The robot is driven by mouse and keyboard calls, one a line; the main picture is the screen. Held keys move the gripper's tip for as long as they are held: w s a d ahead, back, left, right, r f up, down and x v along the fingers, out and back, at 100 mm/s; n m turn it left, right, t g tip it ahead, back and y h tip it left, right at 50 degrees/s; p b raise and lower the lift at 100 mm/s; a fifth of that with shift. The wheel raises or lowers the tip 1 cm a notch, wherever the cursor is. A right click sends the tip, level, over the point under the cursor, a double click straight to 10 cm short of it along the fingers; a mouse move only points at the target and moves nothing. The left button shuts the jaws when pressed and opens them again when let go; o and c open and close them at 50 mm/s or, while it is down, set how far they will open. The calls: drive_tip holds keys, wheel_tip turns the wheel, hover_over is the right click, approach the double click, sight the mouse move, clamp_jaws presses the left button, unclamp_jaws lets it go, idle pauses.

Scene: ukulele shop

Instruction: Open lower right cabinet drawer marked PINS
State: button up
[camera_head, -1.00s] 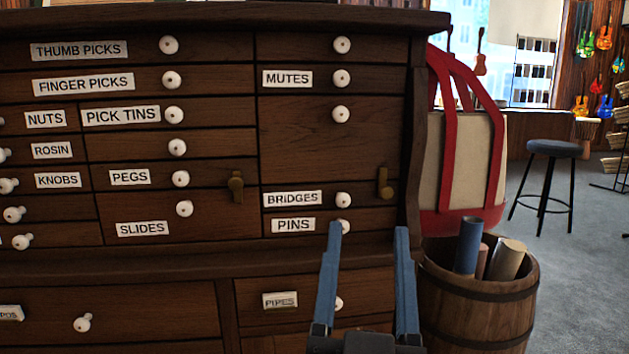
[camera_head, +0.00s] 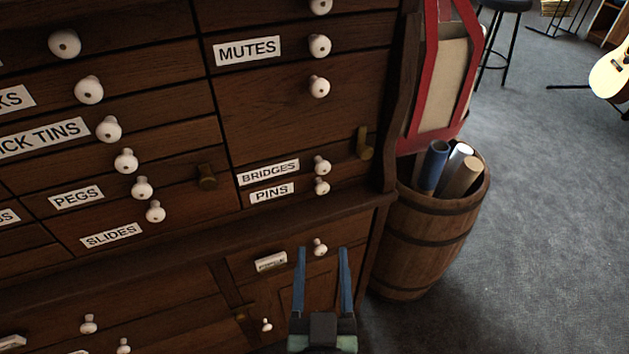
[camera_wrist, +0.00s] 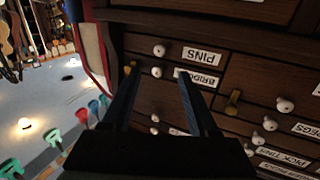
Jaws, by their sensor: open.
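The PINS drawer (camera_head: 300,191) is a narrow dark wood drawer low on the right of the cabinet's upper part, with a white label and a round white knob (camera_head: 322,186). It looks shut. My gripper (camera_head: 323,250) is open and empty, with two blue fingers pointing up, below the PINS drawer in the head view and near the PIPES drawer knob (camera_head: 319,247). In the wrist view, which is upside down, the PINS label (camera_wrist: 202,55) and its knob (camera_wrist: 159,50) show beyond the open fingers (camera_wrist: 158,75). The BRIDGES drawer (camera_wrist: 195,79) lies beside it.
The BRIDGES knob (camera_head: 321,165) is close above the PINS knob. A brass latch (camera_head: 364,143) sticks out above them. A ledge (camera_head: 340,212) juts out below the PINS drawer. A barrel with rolled tubes (camera_head: 425,235) stands right of the cabinet.

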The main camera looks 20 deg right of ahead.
sight(323, 192)
drive_tip(key=x, duration=1.2)
drive_tip(key=shift+w, duration=0.2)
drive_tip(key=shift+c, duration=0.2)
clamp_jaws()
drive_tip(key=shift+d, duration=0.1)
idle(0.8)
